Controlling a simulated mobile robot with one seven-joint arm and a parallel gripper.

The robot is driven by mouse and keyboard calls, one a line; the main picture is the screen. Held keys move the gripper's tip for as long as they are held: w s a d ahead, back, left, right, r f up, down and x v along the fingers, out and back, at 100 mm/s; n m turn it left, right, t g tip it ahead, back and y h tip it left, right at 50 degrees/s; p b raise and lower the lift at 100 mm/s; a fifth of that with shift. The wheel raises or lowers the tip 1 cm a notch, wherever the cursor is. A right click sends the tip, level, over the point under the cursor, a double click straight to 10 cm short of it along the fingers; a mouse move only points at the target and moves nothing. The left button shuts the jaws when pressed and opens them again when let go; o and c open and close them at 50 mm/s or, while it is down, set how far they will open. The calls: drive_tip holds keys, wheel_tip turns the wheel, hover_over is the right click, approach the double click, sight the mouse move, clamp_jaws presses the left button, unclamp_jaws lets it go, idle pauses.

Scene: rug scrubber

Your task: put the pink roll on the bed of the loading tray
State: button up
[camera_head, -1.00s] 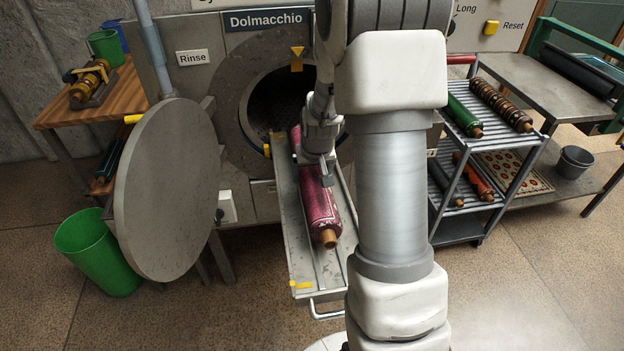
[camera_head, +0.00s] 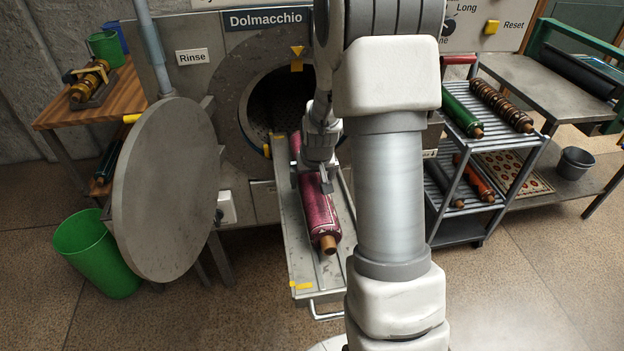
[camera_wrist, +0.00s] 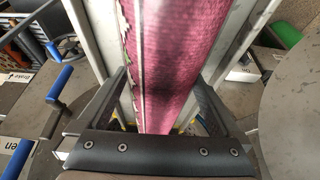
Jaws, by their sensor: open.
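The pink roll (camera_head: 318,212), a patterned rolled rug with a wooden core end, lies lengthwise on the loading tray (camera_head: 296,262). The tray reaches out from the round opening of the machine. My gripper (camera_head: 322,186) is over the middle of the roll. In the wrist view the pink roll (camera_wrist: 175,55) runs between my gripper's two spread fingers (camera_wrist: 162,95), with gaps visible at its sides. The roll's far end, toward the opening, is partly hidden by my gripper and arm.
A rack (camera_head: 490,160) with several other rolls stands at the right. A wooden table (camera_head: 120,95) is at the far left. The tray's handle (camera_head: 328,314) sticks out at its near end.

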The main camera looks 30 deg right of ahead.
drive_tip(key=shift+r, duration=0.4)
drive_tip(key=p+v, duration=0.2)
drive_tip(key=v, duration=1)
drive_tip(key=shift+s+a, duration=0.1)
drive_tip(key=shift+a, duration=0.05)
drive_tip(key=s+a+r+n, duration=0.1)
drive_tip(key=s+a+r, duration=0.3)
drive_tip(key=s, duration=0.2)
drive_tip(key=s+a+r+n+t, duration=0.1)
drive_tip(key=s+a+r, duration=0.3)
drive_tip(key=s, duration=0.3)
drive_tip(key=s+a+r+n+y, duration=0.1)
drive_tip(key=s+a+r, duration=0.3)
drive_tip(key=s, duration=0.3)
drive_tip(key=shift+s+a+r, duration=0.2)
drive_tip(key=shift+a+r, duration=0.2)
drive_tip(key=shift+r, duration=0.15)
drive_tip(key=shift+s, duration=0.1)
